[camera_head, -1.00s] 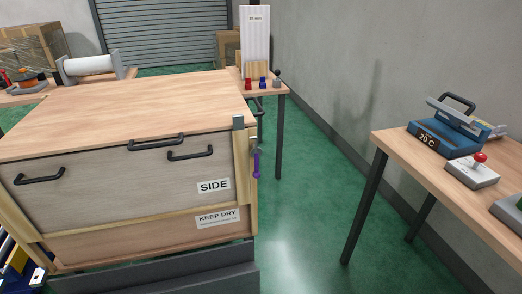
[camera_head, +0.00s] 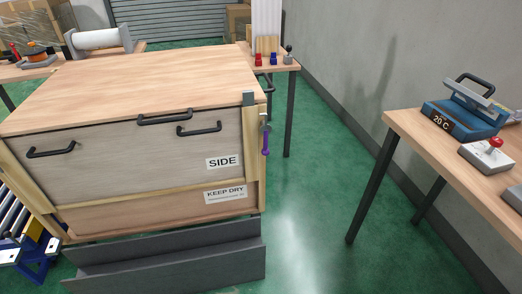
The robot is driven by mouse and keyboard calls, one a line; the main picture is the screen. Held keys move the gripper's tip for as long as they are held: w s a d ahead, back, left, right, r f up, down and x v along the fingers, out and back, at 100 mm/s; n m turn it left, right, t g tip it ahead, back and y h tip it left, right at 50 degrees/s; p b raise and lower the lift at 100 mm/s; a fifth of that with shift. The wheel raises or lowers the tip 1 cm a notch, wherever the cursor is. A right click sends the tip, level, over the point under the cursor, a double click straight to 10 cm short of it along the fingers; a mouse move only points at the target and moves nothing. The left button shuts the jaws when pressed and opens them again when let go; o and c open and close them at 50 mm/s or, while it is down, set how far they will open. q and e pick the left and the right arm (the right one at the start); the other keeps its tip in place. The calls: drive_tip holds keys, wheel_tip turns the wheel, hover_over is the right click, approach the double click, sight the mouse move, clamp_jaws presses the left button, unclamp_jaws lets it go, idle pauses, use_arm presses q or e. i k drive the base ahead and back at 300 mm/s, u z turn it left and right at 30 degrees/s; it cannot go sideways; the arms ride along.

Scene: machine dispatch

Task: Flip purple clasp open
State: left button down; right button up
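Neither of my grippers shows in the head view.
The crate stands on a dark grey stepped base (camera_head: 170,258). A wooden table (camera_head: 460,165) on the right holds a blue device marked 20 C (camera_head: 462,118) and a red-button box (camera_head: 489,155). Green floor (camera_head: 310,215) lies clear between crate and table. Blue-framed rollers (camera_head: 22,230) stand at left.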

sight(265, 129)
drive_tip(key=k, duration=0.6)
drive_tip(key=z, duration=0.45)
drive_tip(key=i, duration=1.5)
drive_tip(key=u, duration=0.4)
